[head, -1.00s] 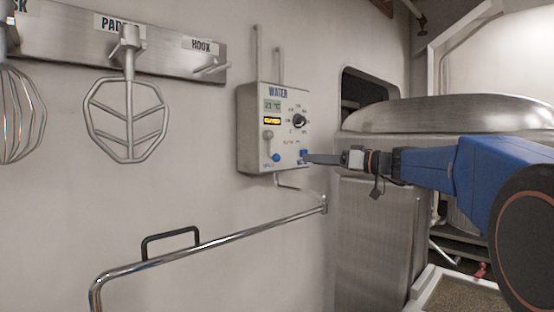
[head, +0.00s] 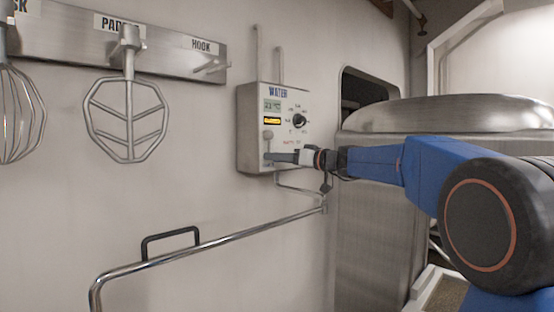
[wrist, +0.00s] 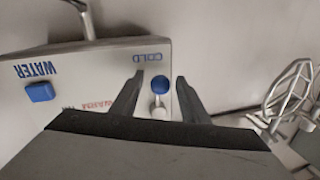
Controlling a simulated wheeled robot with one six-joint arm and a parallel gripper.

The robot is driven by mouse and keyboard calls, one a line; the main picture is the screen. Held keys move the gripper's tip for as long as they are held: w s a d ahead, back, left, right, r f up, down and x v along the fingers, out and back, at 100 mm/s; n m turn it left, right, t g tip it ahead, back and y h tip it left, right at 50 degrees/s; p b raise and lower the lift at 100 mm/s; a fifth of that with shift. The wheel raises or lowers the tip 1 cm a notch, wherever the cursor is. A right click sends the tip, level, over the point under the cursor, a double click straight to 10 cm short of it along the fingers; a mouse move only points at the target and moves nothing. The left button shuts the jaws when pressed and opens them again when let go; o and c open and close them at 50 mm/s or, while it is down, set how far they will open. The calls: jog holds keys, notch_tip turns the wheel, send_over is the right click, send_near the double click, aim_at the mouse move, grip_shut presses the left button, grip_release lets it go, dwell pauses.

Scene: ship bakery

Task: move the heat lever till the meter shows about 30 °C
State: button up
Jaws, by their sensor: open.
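The control box (head: 250,125) marked WATER hangs on the wall in the head view. The lever (head: 267,135) has a pale hub and appears to hang down, ending in a blue knob (wrist: 160,84) beside the label COLD. Red lettering, seemingly WARM, stands to one side. My gripper (head: 270,157) is at the box's lower left; it also shows in the wrist view (wrist: 159,80). Its open fingers stand either side of the blue knob. Whether they touch it is unclear.
A blue button (wrist: 40,92) and a black dial (head: 299,120) are also on the box. A shiny rail (head: 220,240) runs below it. A steel machine (head: 450,113) stands right. A paddle (head: 125,120) and whisk (head: 20,115) hang left.

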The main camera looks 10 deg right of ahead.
jog(key=shift+w+a, duration=0.1)
jog(key=shift+w, duration=0.05)
grip_shut()
jog(key=shift+w+d+r+n+g+h, duration=0.25)
jog(key=shift+d+n, duration=0.3)
jog(key=shift+n, duration=0.45)
jog(key=shift+w+d+r+n+h, duration=0.15)
jog(key=shift+w+d+n, duration=0.35)
jog(key=shift+n, duration=0.5)
jog(key=shift+w+d+r+n+g+h, duration=0.1)
jog(key=shift+w+d+r+n+g, duration=0.1)
jog(key=shift+d+n, duration=0.65)
jog(key=shift+a, duration=0.2)
